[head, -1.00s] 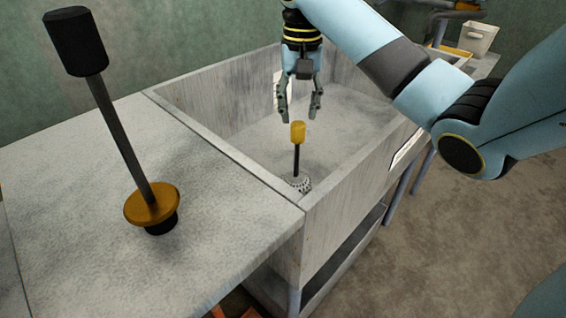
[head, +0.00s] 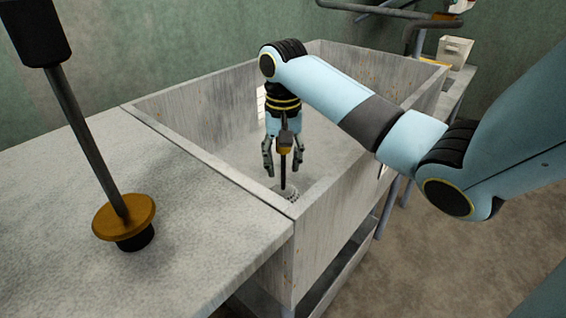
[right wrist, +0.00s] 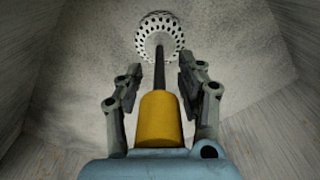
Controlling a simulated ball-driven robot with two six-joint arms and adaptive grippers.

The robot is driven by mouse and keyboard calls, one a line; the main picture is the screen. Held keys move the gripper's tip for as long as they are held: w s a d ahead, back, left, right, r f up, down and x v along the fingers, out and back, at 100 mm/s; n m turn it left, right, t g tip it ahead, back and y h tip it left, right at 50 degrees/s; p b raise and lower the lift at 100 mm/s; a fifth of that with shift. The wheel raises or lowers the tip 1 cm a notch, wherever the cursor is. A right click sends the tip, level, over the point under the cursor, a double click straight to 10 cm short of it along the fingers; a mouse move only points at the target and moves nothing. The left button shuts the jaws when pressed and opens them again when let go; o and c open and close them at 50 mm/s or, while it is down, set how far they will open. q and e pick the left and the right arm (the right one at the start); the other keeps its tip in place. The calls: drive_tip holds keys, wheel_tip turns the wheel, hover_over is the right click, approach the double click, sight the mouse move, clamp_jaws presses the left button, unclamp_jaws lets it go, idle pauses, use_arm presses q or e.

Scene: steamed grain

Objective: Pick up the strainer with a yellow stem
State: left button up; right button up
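The strainer (head: 285,170) stands in the near corner of the stone basin (head: 337,205). In the right wrist view its yellow stem (right wrist: 159,118) is close to the camera, with a black shaft and a white perforated head (right wrist: 160,36) below. My right gripper (head: 284,171) points down into the basin, its fingers on either side of the stem. In the right wrist view the fingers (right wrist: 160,80) are spread with a gap on both sides of the black shaft. My left gripper is not in view.
A stone counter (head: 190,240) adjoins the basin on the left. A tall black-handled tool with an orange disc (head: 123,215) stands over it. A pale bin (head: 455,52) is at the back right. The basin walls surround my right gripper.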

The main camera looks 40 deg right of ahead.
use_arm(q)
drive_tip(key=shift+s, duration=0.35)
use_arm(e)
drive_tip(key=shift+r, duration=0.1)
clamp_jaws()
